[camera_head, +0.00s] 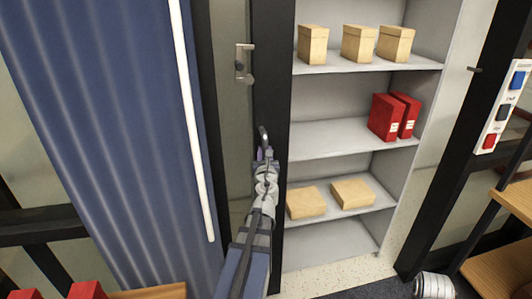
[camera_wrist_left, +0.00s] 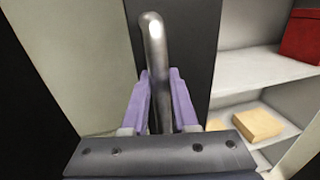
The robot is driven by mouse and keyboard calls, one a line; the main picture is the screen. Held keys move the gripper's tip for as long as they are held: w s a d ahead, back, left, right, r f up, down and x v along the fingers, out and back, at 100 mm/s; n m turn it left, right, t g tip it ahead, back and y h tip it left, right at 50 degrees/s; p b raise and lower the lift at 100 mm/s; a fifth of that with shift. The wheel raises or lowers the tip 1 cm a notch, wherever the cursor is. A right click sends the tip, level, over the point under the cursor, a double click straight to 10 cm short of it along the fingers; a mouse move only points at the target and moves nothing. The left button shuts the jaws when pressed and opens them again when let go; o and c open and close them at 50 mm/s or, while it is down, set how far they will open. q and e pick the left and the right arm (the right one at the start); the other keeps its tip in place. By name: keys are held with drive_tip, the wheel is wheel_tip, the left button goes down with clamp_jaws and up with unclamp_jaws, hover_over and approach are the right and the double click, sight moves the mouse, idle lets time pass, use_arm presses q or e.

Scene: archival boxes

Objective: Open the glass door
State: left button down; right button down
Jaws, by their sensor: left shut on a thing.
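A metal door handle (camera_head: 263,134) stands out from a dark upright frame (camera_head: 272,75) near the middle of the head view. In the left wrist view the handle is a rounded silver bar (camera_wrist_left: 155,60) in front of the dark frame. My left gripper (camera_head: 265,156) is shut on the handle's lower part, with its purple fingers (camera_wrist_left: 160,98) on either side of the bar. A pale, glass-like panel (camera_head: 234,125) lies left of the frame. I cannot tell whether glass covers the shelves to the right. My right gripper is not in view.
Pale shelves (camera_head: 335,133) right of the frame hold tan boxes (camera_head: 313,44) and red binders (camera_head: 384,117). A blue corrugated panel (camera_head: 110,120) stands at left. A lever handle on a plate (camera_head: 242,64) sits up and left of my gripper. Wooden shelving (camera_head: 500,270) is at lower right.

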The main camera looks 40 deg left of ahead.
use_arm(q)
drive_tip(key=shift+w+a, duration=0.1)
drive_tip(key=c, duration=0.7)
unclamp_jaws()
